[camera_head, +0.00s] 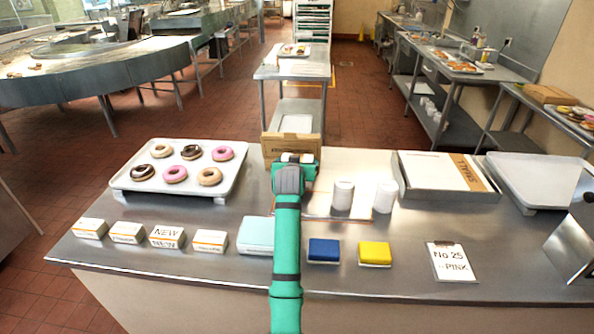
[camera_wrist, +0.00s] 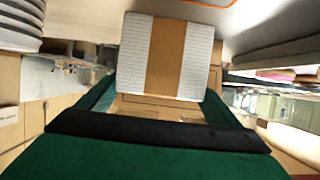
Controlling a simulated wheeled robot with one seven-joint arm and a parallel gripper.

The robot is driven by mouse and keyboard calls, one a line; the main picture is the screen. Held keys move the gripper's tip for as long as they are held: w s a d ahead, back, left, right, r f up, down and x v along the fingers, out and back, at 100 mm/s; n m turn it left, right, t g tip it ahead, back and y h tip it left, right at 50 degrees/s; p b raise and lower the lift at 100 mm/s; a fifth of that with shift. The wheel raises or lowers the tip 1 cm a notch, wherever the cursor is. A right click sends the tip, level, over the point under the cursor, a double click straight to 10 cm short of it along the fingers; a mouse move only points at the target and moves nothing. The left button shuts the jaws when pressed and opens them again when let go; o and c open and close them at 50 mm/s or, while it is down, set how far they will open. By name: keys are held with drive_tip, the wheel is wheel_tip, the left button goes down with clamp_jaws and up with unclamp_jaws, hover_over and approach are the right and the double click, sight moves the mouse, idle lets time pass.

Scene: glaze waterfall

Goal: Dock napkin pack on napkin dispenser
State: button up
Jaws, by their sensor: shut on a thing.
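The napkin pack (camera_wrist: 135,45) is white with fine lines and a broad brown band. My gripper (camera_wrist: 158,98) is shut on it, with green fingers on both sides. In the head view my gripper (camera_head: 296,158) is at the back middle of the steel counter, and the pack is mostly hidden by my wrist. A brown open-looking box (camera_head: 272,143), probably the napkin dispenser, stands right behind my gripper. In the wrist view a brown panel (camera_wrist: 160,108) shows below the pack. I cannot tell whether pack and box touch.
A donut tray (camera_head: 122,182) stands left of my arm. Small boxes (camera_head: 166,237), a light-blue box (camera_head: 256,235), and blue (camera_head: 323,251) and yellow (camera_head: 374,254) blocks line the front. A pizza box (camera_head: 445,178) lies farther right.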

drive_tip(key=shift+w+f, duration=0.1)
drive_tip(key=shift+f, duration=1.45)
drive_tip(key=shift+f, duration=0.15)
drive_tip(key=o, duration=1)
